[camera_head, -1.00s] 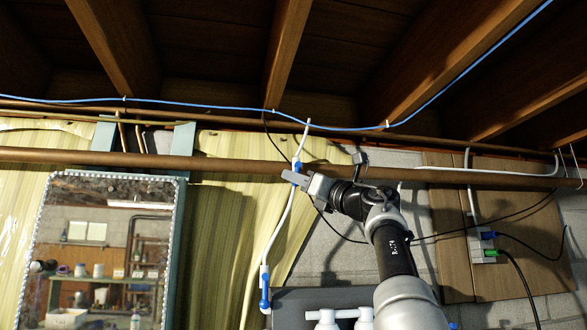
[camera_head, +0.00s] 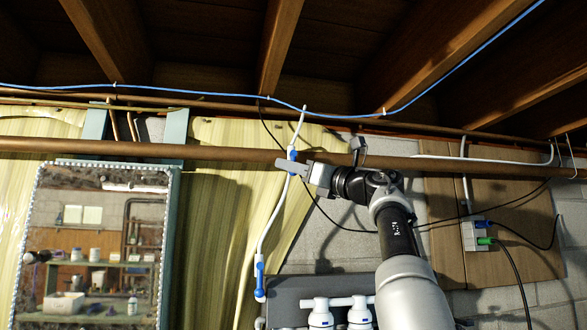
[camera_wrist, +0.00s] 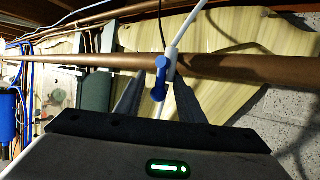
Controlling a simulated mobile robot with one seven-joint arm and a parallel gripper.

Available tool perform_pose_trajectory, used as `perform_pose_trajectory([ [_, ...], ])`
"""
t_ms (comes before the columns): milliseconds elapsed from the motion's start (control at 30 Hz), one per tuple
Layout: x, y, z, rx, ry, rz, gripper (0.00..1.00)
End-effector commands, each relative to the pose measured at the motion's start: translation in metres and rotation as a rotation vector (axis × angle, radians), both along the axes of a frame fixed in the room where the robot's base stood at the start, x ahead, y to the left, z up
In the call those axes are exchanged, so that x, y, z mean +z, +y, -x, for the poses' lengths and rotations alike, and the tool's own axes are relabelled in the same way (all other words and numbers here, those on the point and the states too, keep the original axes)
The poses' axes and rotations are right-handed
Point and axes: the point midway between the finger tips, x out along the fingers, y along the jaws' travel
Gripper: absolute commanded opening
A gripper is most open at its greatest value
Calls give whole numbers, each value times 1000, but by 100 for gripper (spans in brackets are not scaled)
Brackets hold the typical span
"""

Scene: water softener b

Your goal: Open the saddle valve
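The saddle valve (camera_head: 292,153) is a small white and blue fitting on the horizontal copper pipe (camera_head: 130,149), with a white tube through it. In the wrist view the saddle valve's blue handle (camera_wrist: 160,80) hangs in front of the pipe. My gripper (camera_head: 284,164) is at the valve, just below the pipe. In the wrist view my gripper (camera_wrist: 158,85) has its two fingers apart, with the handle between them in the picture. A gap shows on either side of the handle. I cannot tell how deep the handle sits between the fingers.
A second blue fitting (camera_head: 260,278) sits lower on the white tube. White filter fittings (camera_head: 338,308) are below my arm. A mirror (camera_head: 95,245) hangs at left. A grey box with cables (camera_head: 477,235) is on the right. Wooden joists (camera_head: 275,50) run overhead.

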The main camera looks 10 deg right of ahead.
Motion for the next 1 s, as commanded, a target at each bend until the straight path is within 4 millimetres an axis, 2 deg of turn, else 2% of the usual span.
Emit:
perform_pose_trajectory([
  [267, -2, 0, 0, 0, 2, 0, 35],
  [433, -12, -9, 12, -2, 1, 1, 35],
  [1000, -60, -76, 112, -2, 0, 0, 35],
])
